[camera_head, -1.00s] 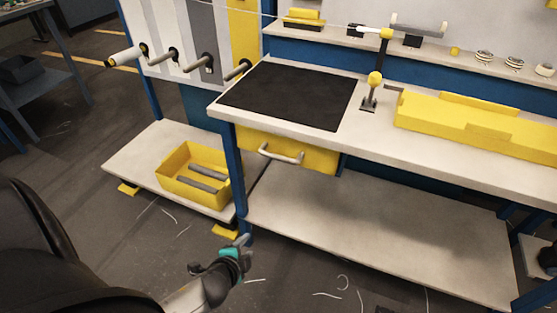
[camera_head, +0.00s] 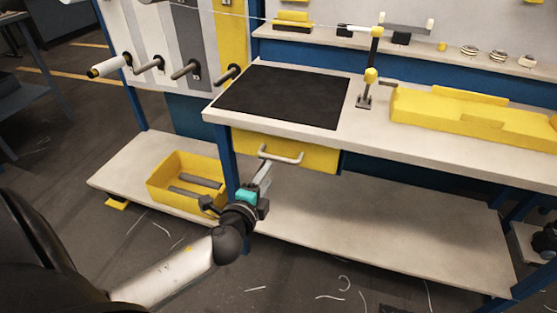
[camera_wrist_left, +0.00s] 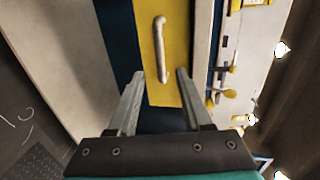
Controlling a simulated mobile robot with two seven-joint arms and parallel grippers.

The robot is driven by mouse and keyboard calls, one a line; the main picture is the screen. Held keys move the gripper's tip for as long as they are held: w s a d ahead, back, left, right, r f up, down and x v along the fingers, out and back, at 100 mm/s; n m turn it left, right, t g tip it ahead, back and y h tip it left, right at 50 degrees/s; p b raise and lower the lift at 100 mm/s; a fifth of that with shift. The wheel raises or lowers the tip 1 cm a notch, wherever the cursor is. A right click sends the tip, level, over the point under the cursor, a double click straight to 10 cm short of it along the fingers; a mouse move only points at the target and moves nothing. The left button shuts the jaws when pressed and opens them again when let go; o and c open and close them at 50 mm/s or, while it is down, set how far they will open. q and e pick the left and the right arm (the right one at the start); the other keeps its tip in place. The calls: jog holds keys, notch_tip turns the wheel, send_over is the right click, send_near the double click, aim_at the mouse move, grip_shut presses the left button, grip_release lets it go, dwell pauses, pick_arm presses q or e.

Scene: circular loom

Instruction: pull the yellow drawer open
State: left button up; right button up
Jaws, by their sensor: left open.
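The yellow drawer (camera_head: 318,157) is shut under the left part of the worktop, with a pale bar handle (camera_head: 281,157) on its front. In the left wrist view the drawer (camera_wrist_left: 178,30) shows ahead with its handle (camera_wrist_left: 160,48) running up the picture. My left gripper (camera_head: 264,172) is just below and in front of the handle in the head view. In the left wrist view its two fingers (camera_wrist_left: 159,76) are apart, with the handle's lower end beyond and between the tips. They hold nothing. Contact with the handle does not show. My right gripper is out of view.
The workbench top (camera_head: 365,133) with a black mat (camera_head: 283,95) lies above the drawer. A lower shelf (camera_head: 385,225) runs beneath it. A yellow bin (camera_head: 160,187) stands on the left shelf. A bench leg (camera_head: 226,150) is close left of my gripper.

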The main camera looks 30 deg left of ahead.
aim_at(278, 157)
pick_arm(q)
jog(key=b+x, duration=0.2)
jog(key=x, duration=0.6)
jog(key=shift+w+f, duration=0.1)
jog(key=shift+w, duration=0.15)
jog(key=shift+x, duration=0.85)
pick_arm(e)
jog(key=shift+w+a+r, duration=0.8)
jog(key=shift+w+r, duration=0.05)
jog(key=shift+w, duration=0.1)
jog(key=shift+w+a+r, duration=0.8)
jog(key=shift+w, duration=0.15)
pick_arm(q)
grip_shut()
